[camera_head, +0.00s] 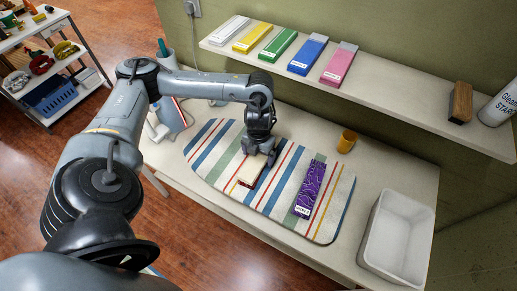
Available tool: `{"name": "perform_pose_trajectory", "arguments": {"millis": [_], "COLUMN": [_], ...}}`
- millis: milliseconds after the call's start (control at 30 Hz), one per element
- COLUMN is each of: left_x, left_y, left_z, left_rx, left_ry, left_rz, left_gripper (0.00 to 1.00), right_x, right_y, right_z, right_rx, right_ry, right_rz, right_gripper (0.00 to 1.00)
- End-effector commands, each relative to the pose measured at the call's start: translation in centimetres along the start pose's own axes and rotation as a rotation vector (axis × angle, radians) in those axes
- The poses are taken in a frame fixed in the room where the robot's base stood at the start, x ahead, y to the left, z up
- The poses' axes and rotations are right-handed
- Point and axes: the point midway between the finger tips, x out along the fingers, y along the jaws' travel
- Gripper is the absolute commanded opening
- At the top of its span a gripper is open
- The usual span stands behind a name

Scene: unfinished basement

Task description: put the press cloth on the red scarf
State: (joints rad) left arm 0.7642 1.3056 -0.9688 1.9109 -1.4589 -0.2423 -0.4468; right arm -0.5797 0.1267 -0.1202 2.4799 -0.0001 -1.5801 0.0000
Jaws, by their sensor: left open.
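The cream press cloth (252,171) lies flat on the striped ironing board (215,160), left of its middle. A thin dark red edge shows along its lower and right sides; this looks like the red scarf, almost wholly covered by the cloth. My left gripper (263,154) points down at the far end of the cloth, open. Its fingertips are small and dark, and I cannot tell whether they touch the cloth. My right gripper is not in view.
A folded purple patterned cloth (311,188) lies on the board to the right. The wall shelf (390,92) holds several folded cloths, a wooden block (460,102) and a can (500,103).

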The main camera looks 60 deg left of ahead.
Motion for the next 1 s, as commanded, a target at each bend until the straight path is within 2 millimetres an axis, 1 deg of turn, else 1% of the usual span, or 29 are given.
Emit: {"name": "perform_pose_trajectory", "arguments": {"millis": [167,267,500,700,733,900,1000], "left_x": [-1.4,-2.9,-7.5,-10.9,-10.7,-11.7,-11.9], "left_y": [0.0,0.0,0.0,0.0,0.0,-0.1,-0.2], "left_z": [0.1,0.1,0.1,0.1,0.1,0.1,0.0], "left_rx": [0.000,-0.001,0.000,0.000,0.001,0.001,0.003], "left_ry": [-0.002,-0.004,-0.004,-0.004,-0.003,-0.002,-0.002], "left_rz": [0.000,0.000,-0.001,-0.001,-0.001,-0.001,-0.002], "left_gripper": [0.90,0.90,0.90,0.90,0.90,0.90,0.90], "right_x": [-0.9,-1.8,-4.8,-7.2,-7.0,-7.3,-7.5], "right_y": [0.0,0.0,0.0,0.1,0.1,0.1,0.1], "right_z": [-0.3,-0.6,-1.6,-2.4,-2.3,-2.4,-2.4], "right_rx": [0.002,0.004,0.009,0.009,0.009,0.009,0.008], "right_ry": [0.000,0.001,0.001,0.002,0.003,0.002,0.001], "right_rz": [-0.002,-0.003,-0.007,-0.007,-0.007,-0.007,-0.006], "right_gripper": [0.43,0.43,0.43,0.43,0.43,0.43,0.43]}}
